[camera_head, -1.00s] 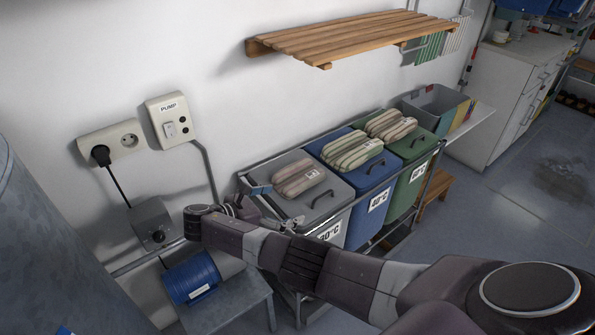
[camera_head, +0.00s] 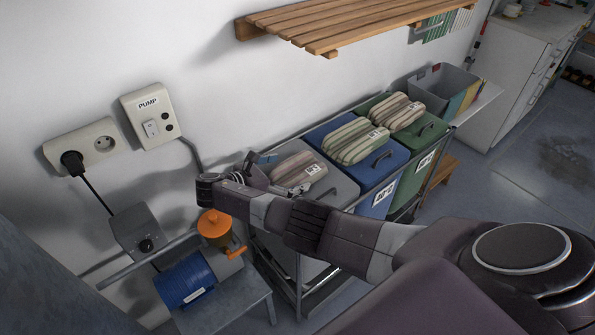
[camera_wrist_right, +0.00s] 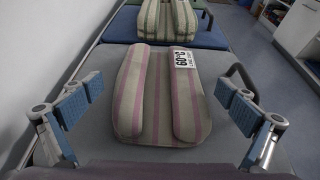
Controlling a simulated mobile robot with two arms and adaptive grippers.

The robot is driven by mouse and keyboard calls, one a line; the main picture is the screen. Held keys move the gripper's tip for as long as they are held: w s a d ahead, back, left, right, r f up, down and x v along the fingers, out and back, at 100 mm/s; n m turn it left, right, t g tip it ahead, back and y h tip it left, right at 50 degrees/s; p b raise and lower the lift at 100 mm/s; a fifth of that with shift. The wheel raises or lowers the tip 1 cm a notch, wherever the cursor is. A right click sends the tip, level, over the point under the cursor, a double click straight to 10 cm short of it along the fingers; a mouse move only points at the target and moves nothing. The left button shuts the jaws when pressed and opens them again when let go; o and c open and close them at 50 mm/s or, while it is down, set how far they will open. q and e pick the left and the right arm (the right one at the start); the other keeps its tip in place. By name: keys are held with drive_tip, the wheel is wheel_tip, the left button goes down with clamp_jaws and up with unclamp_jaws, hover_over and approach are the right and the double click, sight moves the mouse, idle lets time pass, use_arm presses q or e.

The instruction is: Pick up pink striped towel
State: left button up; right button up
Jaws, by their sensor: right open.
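The pink striped towel (camera_head: 297,169) lies folded on the grey lid of the nearest bin. In the right wrist view the towel (camera_wrist_right: 148,95) is large and central, with pink and greenish-beige stripes and a white 60°C tag (camera_wrist_right: 185,60). My right gripper (camera_head: 270,172) is at the towel's near end in the head view. In the wrist view its open fingers (camera_wrist_right: 157,112), with blue pads, stand on either side of the towel, with a gap on both sides. It holds nothing. My left gripper is not in view.
A blue bin (camera_head: 375,203) and a green bin (camera_head: 428,135) bear folded striped towels (camera_head: 355,141) (camera_head: 396,111). A wooden slatted shelf (camera_head: 350,25) hangs above. A blue cylinder (camera_head: 185,281) and an orange-topped item (camera_head: 215,226) are at lower left.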

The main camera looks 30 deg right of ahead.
sight(307, 167)
drive_tip(key=x, duration=0.4)
drive_tip(key=shift+w+a+f, duration=0.15)
drive_tip(key=c, duration=1)
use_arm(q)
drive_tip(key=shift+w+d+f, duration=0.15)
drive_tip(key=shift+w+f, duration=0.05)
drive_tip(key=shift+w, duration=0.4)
use_arm(e)
drive_tip(key=shift+c, duration=0.9)
